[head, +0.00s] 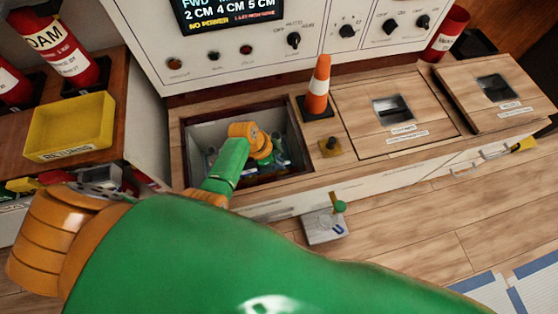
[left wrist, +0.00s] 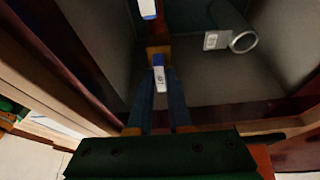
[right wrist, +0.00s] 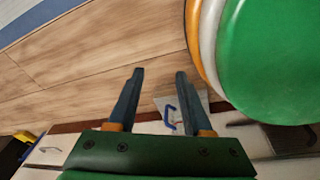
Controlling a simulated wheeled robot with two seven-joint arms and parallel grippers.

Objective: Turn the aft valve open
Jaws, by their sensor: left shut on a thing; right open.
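My left arm reaches into the open square well (head: 196,118) in the wooden counter in the head view. My left gripper (left wrist: 158,68) is down inside it, its blue fingers closed together on a small part with a white tag (left wrist: 160,80), whose writing is too small to read. A brass-coloured block (left wrist: 158,52) and a dark red bar lie just beyond the fingertips. I cannot tell for sure whether this is the aft valve; my arm hides most of the well in the head view. My right gripper (right wrist: 158,72) is open and empty in the right wrist view.
A grey tagged pipe (left wrist: 235,38) stands in the well beside my left gripper. A yellow returns tray (head: 70,128) is left. Lidded hatches (head: 432,98) are farther right.

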